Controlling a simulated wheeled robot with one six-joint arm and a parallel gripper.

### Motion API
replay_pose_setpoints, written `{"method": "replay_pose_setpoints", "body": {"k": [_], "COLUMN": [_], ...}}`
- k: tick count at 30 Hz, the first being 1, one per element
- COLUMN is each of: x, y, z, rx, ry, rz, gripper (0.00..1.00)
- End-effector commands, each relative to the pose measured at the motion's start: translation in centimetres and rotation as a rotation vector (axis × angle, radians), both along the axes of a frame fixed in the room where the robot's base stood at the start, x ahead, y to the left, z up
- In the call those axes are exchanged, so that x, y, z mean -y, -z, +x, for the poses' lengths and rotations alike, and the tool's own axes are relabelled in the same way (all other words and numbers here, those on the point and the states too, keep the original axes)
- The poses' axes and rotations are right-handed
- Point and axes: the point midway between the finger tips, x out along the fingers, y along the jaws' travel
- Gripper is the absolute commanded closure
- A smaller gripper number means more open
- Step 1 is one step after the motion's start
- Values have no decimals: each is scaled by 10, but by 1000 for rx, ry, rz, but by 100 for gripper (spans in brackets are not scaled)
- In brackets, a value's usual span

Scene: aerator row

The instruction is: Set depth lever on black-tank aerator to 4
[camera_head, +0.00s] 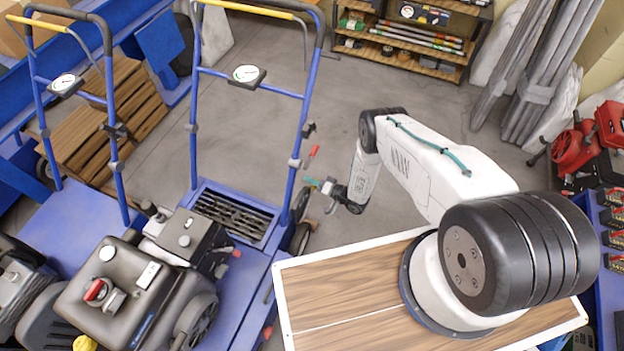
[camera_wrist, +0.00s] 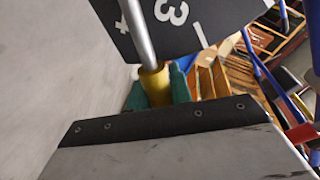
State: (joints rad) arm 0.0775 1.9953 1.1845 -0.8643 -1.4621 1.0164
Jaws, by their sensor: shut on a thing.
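The aerator with a black tank (camera_head: 125,290) stands at the lower left in the head view, on a blue frame with a tall handlebar. My gripper (camera_head: 320,186) is at this frame's right side. In the wrist view, the teal fingers of my gripper (camera_wrist: 158,85) are shut on the yellow grip of the depth lever (camera_wrist: 154,82). The lever's metal rod runs up across a dark scale plate (camera_wrist: 205,22). A white 3 shows right of the rod; a partly cut-off mark like a 4 is close on its left. The rod's far end is out of view.
A red-tipped lever (camera_head: 313,151) stands just above my gripper in the head view. A second blue aerator handlebar (camera_head: 40,100) is at the left. A shelf (camera_head: 410,45) and grey rolls (camera_head: 530,75) are at the back. The grey floor (camera_head: 270,100) between is clear.

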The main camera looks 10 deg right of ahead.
Motion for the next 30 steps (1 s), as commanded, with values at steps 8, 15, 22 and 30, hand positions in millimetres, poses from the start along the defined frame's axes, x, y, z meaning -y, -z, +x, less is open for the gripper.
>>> {"method": "replay_pose_setpoints", "body": {"k": [8,15,22,30], "x": [1,2,8,40], "y": [1,1,0,-6], "z": [1,1,-4,-35], "rx": [-4,-2,-3,-5], "ry": [3,3,6,8], "rz": [-5,-4,-4,-3], "gripper": [100,57,57,57]}}
